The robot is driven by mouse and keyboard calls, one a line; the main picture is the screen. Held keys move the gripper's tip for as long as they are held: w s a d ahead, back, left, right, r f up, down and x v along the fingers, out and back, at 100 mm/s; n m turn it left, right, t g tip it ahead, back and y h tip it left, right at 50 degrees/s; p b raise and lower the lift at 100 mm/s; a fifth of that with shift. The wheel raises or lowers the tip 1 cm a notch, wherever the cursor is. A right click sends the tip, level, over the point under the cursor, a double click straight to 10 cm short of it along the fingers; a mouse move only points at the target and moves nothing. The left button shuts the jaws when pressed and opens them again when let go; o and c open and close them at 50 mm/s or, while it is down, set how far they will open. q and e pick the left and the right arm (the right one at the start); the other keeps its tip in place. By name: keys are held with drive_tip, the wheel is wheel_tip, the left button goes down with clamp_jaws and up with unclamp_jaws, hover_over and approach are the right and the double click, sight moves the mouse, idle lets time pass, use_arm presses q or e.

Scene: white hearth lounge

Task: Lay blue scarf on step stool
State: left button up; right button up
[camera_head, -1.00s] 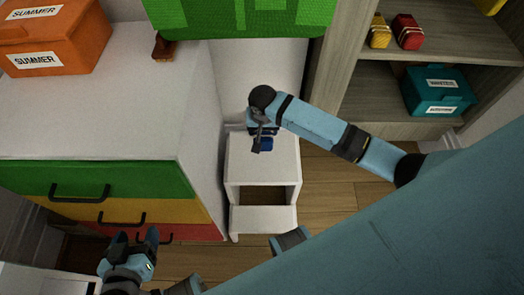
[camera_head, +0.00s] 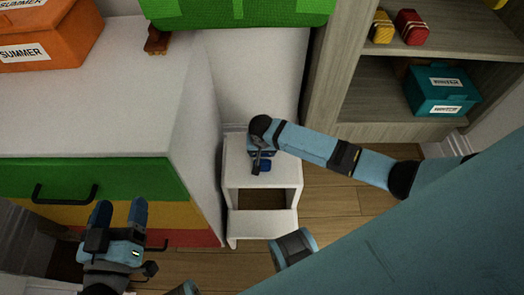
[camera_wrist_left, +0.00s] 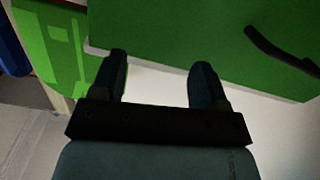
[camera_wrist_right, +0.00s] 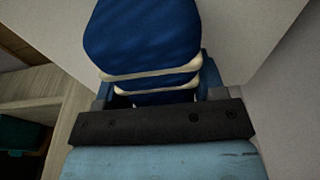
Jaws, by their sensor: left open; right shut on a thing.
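The blue scarf (camera_wrist_right: 145,38) is a folded dark blue bundle with cream bands, filling the upper middle of the right wrist view. My right gripper (camera_wrist_right: 152,88) is shut on it. In the head view the scarf (camera_head: 264,166) shows as a small blue patch at the top of the white step stool (camera_head: 233,172). My right gripper (camera_head: 258,160) is over that top; I cannot tell whether the scarf touches it. The stool has a lower front step. My left gripper (camera_head: 121,216) is open and empty in front of the dresser; its two fingers also show in the left wrist view (camera_wrist_left: 160,85).
A white-topped dresser (camera_head: 110,120) with green, yellow and red drawers stands left of the stool. An orange box (camera_head: 45,48) sits on it. A shelf (camera_head: 365,128) at right holds a teal box (camera_head: 440,92). Wooden floor (camera_head: 330,205) is clear right of the stool.

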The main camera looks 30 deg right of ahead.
drive_tip(key=shift+f, duration=0.1)
drive_tip(key=o, duration=0.9)
use_arm(q)
drive_tip(key=shift+f, duration=0.1)
use_arm(e)
drive_tip(key=shift+o, duration=0.2)
drive_tip(key=shift+s+r+p, duration=0.1)
drive_tip(key=shift+r+p, duration=0.25)
drive_tip(key=shift+r, duration=0.45)
use_arm(q)
drive_tip(key=s+a+f+g+y+p, duration=0.2)
drive_tip(key=a+f+g+y+p, duration=0.1)
drive_tip(key=f, duration=0.4)
drive_tip(key=shift+s+a+f+g+p, duration=0.25)
drive_tip(key=shift+a+g+p, duration=0.1)
drive_tip(key=shift+g, duration=0.15)
use_arm(e)
drive_tip(key=r, duration=0.3)
drive_tip(key=s+r, duration=0.1)
drive_tip(key=r, duration=0.6)
drive_tip(key=shift+s+a+r, duration=0.25)
drive_tip(key=shift+a, duration=0.1)
use_arm(q)
drive_tip(key=shift+r, duration=0.1)
use_arm(e)
drive_tip(key=shift+r, duration=0.1)
